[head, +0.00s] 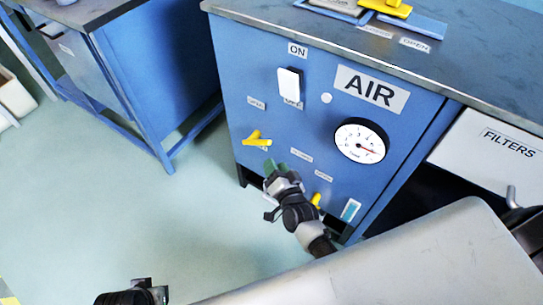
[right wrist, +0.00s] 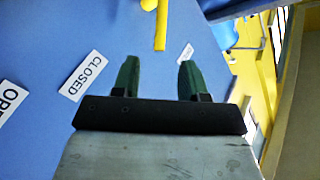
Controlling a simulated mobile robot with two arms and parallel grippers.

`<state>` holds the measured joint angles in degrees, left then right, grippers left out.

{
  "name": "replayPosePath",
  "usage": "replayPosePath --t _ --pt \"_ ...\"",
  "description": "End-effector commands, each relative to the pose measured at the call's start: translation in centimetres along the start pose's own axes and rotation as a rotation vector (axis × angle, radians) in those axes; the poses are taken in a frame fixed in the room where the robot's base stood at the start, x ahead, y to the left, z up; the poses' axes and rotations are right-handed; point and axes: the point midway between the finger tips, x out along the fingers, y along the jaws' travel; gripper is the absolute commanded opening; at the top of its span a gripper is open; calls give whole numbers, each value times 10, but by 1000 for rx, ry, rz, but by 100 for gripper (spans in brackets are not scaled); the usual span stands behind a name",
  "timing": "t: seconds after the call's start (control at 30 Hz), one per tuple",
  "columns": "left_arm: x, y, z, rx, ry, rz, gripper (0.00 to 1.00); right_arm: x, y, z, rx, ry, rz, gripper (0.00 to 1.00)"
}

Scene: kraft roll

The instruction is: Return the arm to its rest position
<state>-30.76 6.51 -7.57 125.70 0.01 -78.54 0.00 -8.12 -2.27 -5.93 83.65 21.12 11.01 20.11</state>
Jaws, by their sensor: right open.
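My right gripper (head: 274,168) is in front of the blue AIR cabinet (head: 240,85), just below a yellow lever (head: 257,140). In the right wrist view its two green fingers (right wrist: 158,65) stand apart with nothing between them. A yellow bar (right wrist: 160,28) shows beyond the fingertips, apart from them. A second yellow handle (head: 316,200) is low on the cabinet, partly hidden by my right gripper. A dark part of my left arm (head: 135,294) shows at the bottom left edge; its fingers cannot be made out.
The AIR panel carries a gauge (head: 361,140) and a white switch (head: 290,82). A worktop (head: 330,38) with yellow-handled parts is above. A white FILTERS box (head: 490,150) is at the right. Another blue bench (head: 160,70) stands left. The floor (head: 120,210) between is clear.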

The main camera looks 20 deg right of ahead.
Motion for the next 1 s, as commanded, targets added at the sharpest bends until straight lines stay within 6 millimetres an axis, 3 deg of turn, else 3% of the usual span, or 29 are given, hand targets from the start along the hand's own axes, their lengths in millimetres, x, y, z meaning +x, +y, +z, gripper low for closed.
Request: replayPosePath --t 0.67,0.83,1.0 --pt "2 0 0 0 -1 0 39 -6 0 2 -20 -31 6 43" --pt "2 0 0 0 -1 0 39 -31 4 17 -165 -246 51 43" --pt "2 0 0 1 -1 0 39 -86 15 30 -399 -577 138 43"
